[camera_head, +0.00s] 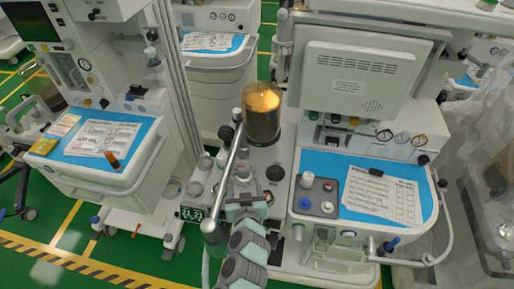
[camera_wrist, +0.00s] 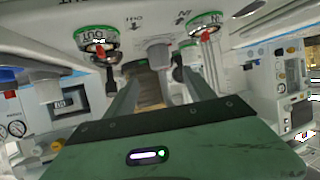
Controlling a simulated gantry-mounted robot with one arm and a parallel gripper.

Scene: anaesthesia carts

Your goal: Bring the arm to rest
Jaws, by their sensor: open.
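My gripper (camera_wrist: 158,80) shows in the wrist view with its green body at the bottom and its two fingers apart. No held object shows between the fingers; a brownish ribbed surface lies behind the gap. In the head view my arm reaches up from the bottom centre, and my gripper (camera_head: 243,200) is near the front of the middle cart, below the amber canister (camera_head: 262,112). Its fingertips are hard to make out there.
In the wrist view, two round ports with red pointers, left (camera_wrist: 97,45) and right (camera_wrist: 205,28), sit close beyond the fingers. In the head view, a metal tube (camera_head: 228,165) stands beside my gripper. A blue-topped worktop (camera_head: 330,165) is right; another cart (camera_head: 135,180) is left. Green floor (camera_head: 60,215) is open at lower left.

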